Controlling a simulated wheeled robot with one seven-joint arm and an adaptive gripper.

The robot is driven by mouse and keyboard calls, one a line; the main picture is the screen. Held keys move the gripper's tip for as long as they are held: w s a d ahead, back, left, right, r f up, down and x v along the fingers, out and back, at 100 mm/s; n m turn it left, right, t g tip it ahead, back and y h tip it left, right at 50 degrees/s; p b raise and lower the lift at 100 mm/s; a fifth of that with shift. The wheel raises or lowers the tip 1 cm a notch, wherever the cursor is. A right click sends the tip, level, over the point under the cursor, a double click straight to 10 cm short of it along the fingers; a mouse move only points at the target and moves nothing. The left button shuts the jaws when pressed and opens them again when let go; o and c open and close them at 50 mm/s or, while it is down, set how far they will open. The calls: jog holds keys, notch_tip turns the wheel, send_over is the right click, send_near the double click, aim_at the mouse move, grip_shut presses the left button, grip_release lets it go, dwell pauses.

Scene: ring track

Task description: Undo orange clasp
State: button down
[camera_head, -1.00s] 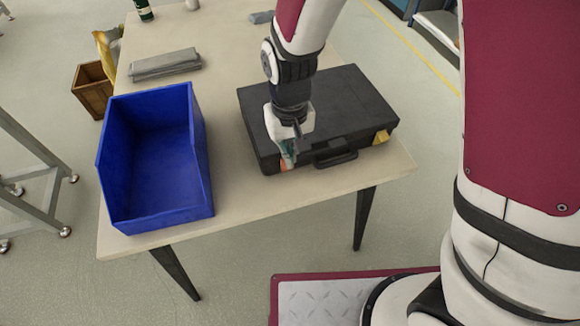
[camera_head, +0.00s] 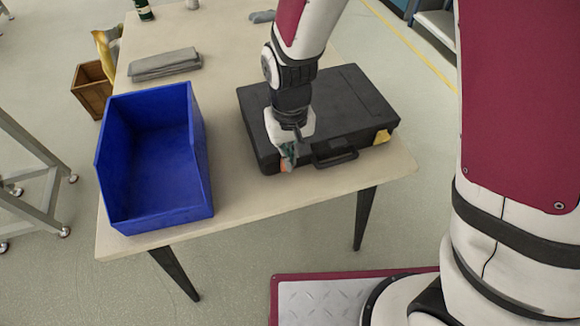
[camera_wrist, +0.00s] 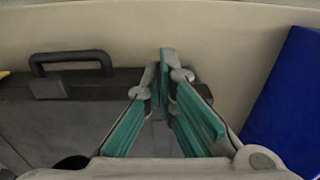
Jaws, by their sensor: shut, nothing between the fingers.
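A black case (camera_head: 350,105) lies closed on the table, its handle (camera_head: 336,158) on the near side. The orange clasp (camera_head: 284,164) is at the left of that side, mostly hidden behind my gripper (camera_head: 289,160). A yellow clasp (camera_head: 382,137) sits at the right of the same side. My gripper points down at the orange clasp; I cannot tell whether it touches it. In the wrist view my gripper (camera_wrist: 163,65) has its teal fingers together at the tips with nothing between. The case handle (camera_wrist: 72,58) shows there to the left; the orange clasp cannot be made out.
A blue bin (camera_head: 155,160) stands on the table (camera_head: 245,205) left of the case, and its wall also shows in the wrist view (camera_wrist: 285,105). Bare tabletop lies between bin and case.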

jog(key=shift+f, duration=0.3)
jog(key=shift+s+f, duration=0.1)
jog(key=shift+f, duration=0.2)
